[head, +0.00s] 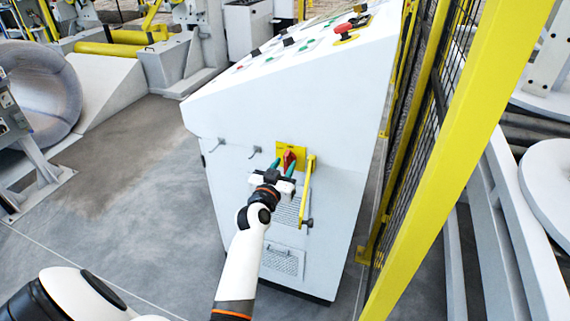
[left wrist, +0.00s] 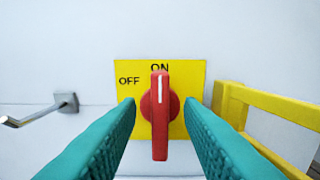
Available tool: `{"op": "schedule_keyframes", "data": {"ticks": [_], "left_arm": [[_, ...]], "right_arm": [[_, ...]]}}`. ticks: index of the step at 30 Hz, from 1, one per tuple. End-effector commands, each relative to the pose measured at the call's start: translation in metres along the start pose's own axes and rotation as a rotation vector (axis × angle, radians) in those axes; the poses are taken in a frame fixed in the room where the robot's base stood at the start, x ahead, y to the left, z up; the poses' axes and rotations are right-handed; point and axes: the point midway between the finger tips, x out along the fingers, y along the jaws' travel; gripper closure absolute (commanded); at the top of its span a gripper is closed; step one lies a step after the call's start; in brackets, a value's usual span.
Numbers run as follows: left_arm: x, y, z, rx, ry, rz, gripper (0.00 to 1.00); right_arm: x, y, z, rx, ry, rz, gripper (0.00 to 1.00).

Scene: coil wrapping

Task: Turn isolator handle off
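The red isolator handle (head: 289,158) sits on a yellow plate (head: 291,147) on the near side of the white control cabinet (head: 240,160). In the left wrist view the handle (left wrist: 160,118) stands upright, its white line pointing up at ON. OFF is printed to the upper left on the yellow plate (left wrist: 125,100). My left gripper (head: 284,168) is open in front of the handle. In the left wrist view its teal fingers (left wrist: 160,104) lie left and right of the handle with gaps on both sides. My right gripper is not in view.
A yellow bracket (head: 308,190) sticks out just right of the handle. Metal hooks (head: 254,152) are on the cabinet to the left. A yellow mesh fence (head: 460,130) stands close on the right. A red emergency button (head: 345,31) is on the sloping top.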

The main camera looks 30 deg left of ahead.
Motion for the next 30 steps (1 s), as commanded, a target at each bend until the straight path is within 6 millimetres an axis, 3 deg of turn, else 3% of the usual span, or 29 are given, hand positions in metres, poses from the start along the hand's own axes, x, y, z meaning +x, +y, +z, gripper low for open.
{"op": "schedule_keyframes", "data": {"ticks": [5, 13, 14, 20, 30], "left_arm": [[0.0129, 0.0003, 0.0, 0.001, 0.0, 0.001, 0.66], [0.0142, 0.0003, 0.0001, 0.001, 0.0, 0.001, 0.66], [0.0142, 0.0003, 0.0001, 0.001, 0.0, 0.001, 0.68], [0.014, 0.0002, 0.0, 0.001, 0.0, 0.001, 1.0], [0.0138, 0.0005, 0.0004, -0.029, 0.0, 0.001, 1.0]], "right_arm": [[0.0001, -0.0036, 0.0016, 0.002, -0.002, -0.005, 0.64], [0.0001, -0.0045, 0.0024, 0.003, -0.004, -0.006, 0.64], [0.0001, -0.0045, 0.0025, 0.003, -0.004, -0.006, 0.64], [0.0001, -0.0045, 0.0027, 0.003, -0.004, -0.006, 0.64], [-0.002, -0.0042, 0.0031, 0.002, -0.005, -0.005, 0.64]]}}
